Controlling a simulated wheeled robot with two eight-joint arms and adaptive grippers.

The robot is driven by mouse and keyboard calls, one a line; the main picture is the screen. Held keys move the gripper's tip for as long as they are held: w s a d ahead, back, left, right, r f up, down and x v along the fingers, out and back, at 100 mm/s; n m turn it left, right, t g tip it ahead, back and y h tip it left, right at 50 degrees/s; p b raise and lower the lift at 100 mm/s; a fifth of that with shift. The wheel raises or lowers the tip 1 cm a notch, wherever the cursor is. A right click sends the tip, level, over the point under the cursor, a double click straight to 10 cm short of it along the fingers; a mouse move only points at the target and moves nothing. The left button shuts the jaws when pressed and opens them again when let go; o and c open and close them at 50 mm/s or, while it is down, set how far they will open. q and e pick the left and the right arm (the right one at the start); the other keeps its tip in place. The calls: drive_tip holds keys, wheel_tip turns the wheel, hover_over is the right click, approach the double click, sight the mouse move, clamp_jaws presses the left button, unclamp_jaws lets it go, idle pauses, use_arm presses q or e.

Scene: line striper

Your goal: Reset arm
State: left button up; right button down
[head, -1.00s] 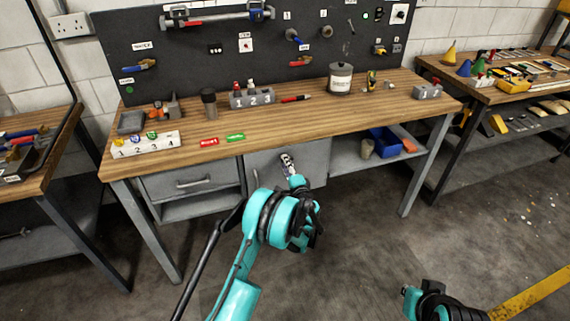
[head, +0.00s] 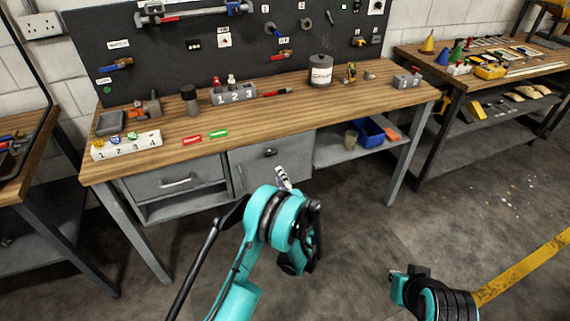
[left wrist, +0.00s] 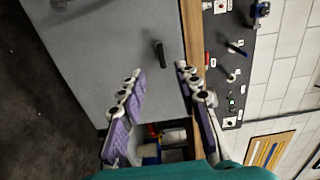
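My left gripper (head: 283,177) is partly hidden behind its own teal wrist in the head view. In the left wrist view its two purple-padded fingers (left wrist: 160,76) stand apart with nothing between them. Beyond the fingertips is the grey cabinet door (left wrist: 105,50) with a dark handle (left wrist: 159,53). The handle also shows in the head view (head: 270,153), above the gripper and clear of it. The door looks closed. My right arm (head: 435,298) shows at the lower right of the head view; its fingers cannot be made out.
Another bench (head: 440,64) stands at right. The floor before the bench is clear, with a yellow stripe (head: 525,267).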

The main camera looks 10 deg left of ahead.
use_arm(q)
drive_tip(key=s+a+r+n+g+h, duration=0.3)
drive_tip(key=s+a+r+n+g, duration=0.25)
drive_tip(key=s+r, duration=0.65)
drive_tip(key=s+d+n+g+h, duration=0.1)
drive_tip(key=s+d+n+h, duration=0.1)
drive_tip(key=s, duration=1)
drive_tip(key=s+d+n+g+h, duration=0.1)
drive_tip(key=s+d+n+h, duration=0.2)
drive_tip(key=s, duration=0.9)
drive_tip(key=shift+s+d+h, duration=0.15)
drive_tip(key=shift+s+h, duration=0.1)
drive_tip(key=shift+h, duration=0.75)
drive_tip(key=shift+n, duration=0.25)
